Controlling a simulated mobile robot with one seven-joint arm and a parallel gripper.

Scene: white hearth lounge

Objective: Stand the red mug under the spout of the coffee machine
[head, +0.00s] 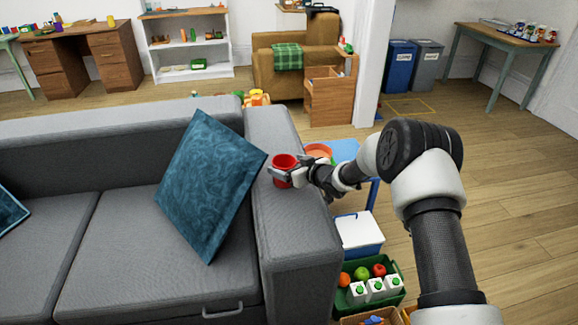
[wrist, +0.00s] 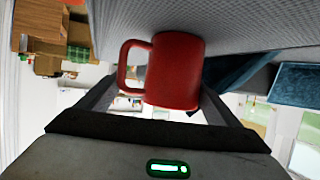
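The red mug (head: 284,167) stands upright on the arm of the grey sofa (head: 292,225). It also shows in the wrist view (wrist: 176,72), where the picture is upside down and its handle points left. My gripper (head: 288,174) is at the mug, with its fingers on either side. In the wrist view the gripper (wrist: 160,95) looks open: background and the handle show between the left finger and the mug body, while the right finger appears close to or touching the mug. I cannot make out a coffee machine or its spout in either view.
A teal cushion (head: 208,185) leans on the sofa left of the mug. A blue table (head: 345,150) with an orange bowl (head: 318,151) stands behind my gripper. A white-lidded box (head: 358,232) and a green crate (head: 345,299) stand beside the sofa.

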